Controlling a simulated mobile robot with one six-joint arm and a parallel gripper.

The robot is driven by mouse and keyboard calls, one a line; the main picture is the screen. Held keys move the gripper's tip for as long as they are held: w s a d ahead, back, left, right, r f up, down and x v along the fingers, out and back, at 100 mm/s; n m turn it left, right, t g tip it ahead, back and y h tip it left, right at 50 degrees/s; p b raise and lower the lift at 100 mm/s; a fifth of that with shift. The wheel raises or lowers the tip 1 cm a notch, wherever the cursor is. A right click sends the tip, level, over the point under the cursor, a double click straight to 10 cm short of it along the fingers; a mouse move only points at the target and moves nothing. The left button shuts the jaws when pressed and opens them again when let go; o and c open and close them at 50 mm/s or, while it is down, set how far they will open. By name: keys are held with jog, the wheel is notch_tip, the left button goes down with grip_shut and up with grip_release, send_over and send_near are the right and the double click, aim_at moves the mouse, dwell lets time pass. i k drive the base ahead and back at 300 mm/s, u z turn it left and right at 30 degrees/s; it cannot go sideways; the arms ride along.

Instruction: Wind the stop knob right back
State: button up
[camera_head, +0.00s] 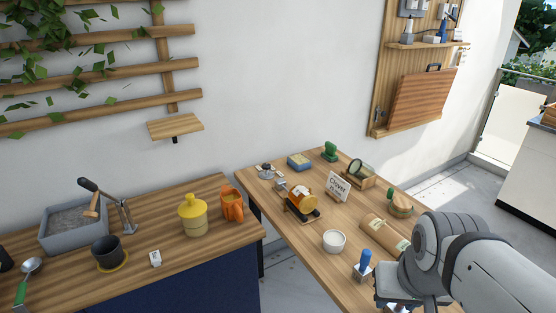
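An amber honey jar (300,197) lies tilted in a dark and wooden stand (303,214) on the right-hand wooden table. Small brown and dark parts show at the stand's left end, too small to tell apart. I cannot make out for certain which part is the stop knob, or how far it is wound. My arm comes in from the lower right, to the right of the jar and apart from it. My gripper's fingertips do not show; the arm's end is cut off or hidden at the bottom edge.
A "Clover" card (339,187) stands right behind the jar. A white bowl (334,241), blue-handled tool (364,263) and brown roll (384,235) stand nearer my arm. A glass jar (361,169) lies behind. A yellow pot (193,216) and orange jug (232,205) stand on the left counter.

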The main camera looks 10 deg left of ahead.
aim_at(266, 166)
jog(key=k, duration=1.15)
jog(key=u, duration=0.7)
jog(key=i, duration=0.9)
jog(key=u, duration=0.6)
jog(key=i, duration=1.2)
jog(key=z, duration=0.7)
jog(key=i, duration=0.5)
jog(key=z, duration=0.55)
